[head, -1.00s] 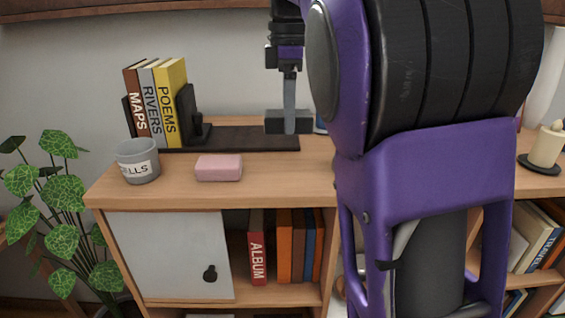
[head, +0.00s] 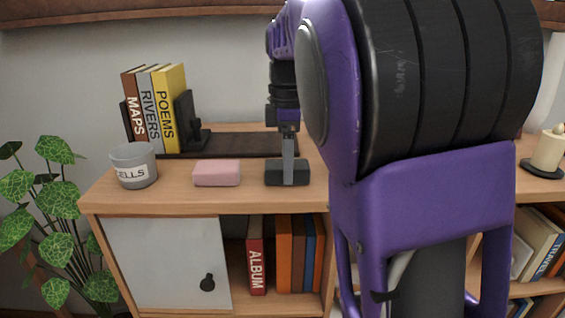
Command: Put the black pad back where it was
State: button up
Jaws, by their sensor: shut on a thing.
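The black pad (head: 287,173) is a small dark block at the lower end of my gripper (head: 288,157). My gripper points straight down and is shut on the pad. The pad is at the front part of the wooden cabinet top (head: 255,198), to the right of a pink block (head: 217,173) and apart from it. It is low over the wood or touching it; I cannot tell which. My arm hides the area to the right of the pad.
A dark flat base (head: 250,146) with a bookend (head: 187,122) and several upright books (head: 150,110) lies behind. A grey labelled cup (head: 134,167) stands at left. A candle (head: 548,152) is far right. Bare wood shows between the pink block and pad.

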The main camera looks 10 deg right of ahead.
jog(key=o, duration=1.2)
notch_tip(320, 180, up, 12)
jog(key=p, duration=0.2)
